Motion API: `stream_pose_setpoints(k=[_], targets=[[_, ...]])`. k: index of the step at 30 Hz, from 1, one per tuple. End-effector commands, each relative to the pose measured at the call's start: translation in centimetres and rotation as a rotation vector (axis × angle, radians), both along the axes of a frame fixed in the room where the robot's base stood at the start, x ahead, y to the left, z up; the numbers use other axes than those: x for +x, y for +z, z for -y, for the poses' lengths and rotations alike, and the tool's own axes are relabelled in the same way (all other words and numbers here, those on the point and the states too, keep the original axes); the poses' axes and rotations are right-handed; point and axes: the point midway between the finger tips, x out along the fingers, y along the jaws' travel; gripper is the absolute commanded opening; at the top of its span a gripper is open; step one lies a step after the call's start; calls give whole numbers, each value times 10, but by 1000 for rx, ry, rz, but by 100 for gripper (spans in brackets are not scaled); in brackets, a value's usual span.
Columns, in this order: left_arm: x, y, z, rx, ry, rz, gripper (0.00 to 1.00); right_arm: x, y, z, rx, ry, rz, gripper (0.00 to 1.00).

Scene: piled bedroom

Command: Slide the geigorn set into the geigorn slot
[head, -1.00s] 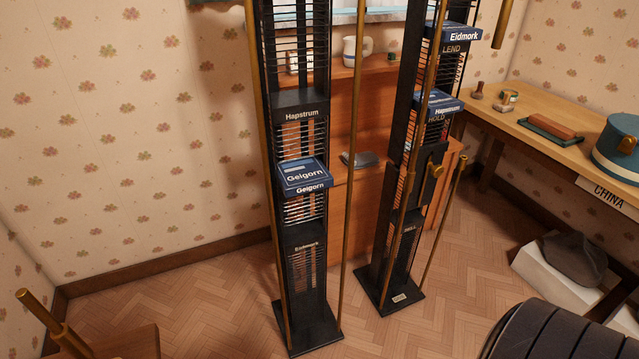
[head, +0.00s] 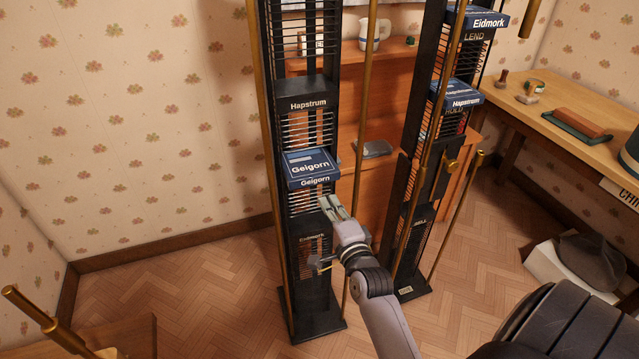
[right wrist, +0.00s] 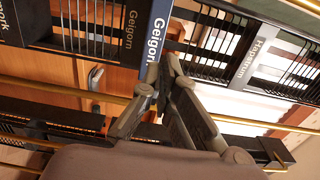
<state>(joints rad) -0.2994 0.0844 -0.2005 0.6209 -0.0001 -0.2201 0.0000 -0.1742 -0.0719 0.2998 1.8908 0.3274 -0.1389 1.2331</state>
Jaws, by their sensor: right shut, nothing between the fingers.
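The geigorn set (head: 312,167) is a blue box with a white "Geigorn" label, sticking out of the front of the left black rack (head: 308,88). In the right wrist view the blue box (right wrist: 155,35) is beside the rack's own "Geigorn" label (right wrist: 130,30), which marks the geigorn slot; the slot's inside is hidden. My right gripper (head: 333,206) is shut and empty, just below and in front of the box's front edge. Its fingertips (right wrist: 160,76) are close to the box's lower end; I cannot tell whether they touch. My left gripper is not in view.
Brass poles (head: 359,110) stand close in front of the racks. A second black rack (head: 426,150) on the right has blue Hapstrum (head: 455,95) and Eidmork (head: 478,18) boxes sticking out. Open parquet floor (head: 200,295) lies to the left.

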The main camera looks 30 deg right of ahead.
Motion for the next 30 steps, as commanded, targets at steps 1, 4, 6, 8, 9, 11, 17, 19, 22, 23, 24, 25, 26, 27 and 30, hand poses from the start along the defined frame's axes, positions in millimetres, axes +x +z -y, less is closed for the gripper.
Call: stream_pose_setpoints(k=[1, 4, 6, 8, 9, 11, 17, 19, 22, 23, 24, 25, 26, 27, 30], targets=[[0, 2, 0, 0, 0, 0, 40, 12, 3, 4, -3, 0, 2, 0], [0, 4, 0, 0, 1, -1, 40, 33, 2, 9, -2, 0, 0, 0], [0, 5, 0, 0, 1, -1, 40, 45, 2, 12, -2, 0, -1, 0], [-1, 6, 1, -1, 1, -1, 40, 54, 1, 15, -4, 1, -1, 0], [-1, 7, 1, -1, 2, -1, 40, 59, 1, 16, -4, 1, -2, 0], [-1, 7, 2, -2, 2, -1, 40, 66, 1, 18, -3, 1, -1, 0], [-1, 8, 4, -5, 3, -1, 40, 77, 0, 21, -4, 0, -2, 0], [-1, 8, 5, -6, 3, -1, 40, 78, 0, 21, -4, 0, -2, 0], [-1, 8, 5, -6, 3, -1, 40, 78, -1, 21, -4, 0, -2, 0], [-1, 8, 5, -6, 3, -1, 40, 78, -1, 21, -4, 0, -2, 0], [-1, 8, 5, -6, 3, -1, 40, 77, -1, 21, -4, 0, -2, 0], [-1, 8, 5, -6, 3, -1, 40, 77, -1, 21, -4, 0, -2, 0], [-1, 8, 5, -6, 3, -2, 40, 77, -1, 21, -3, 0, -2, 0], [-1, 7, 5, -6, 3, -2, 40, 78, -1, 21, -3, 0, -2, 0], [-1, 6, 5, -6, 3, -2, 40, 85, -1, 23, -1, 0, 0, 0]])
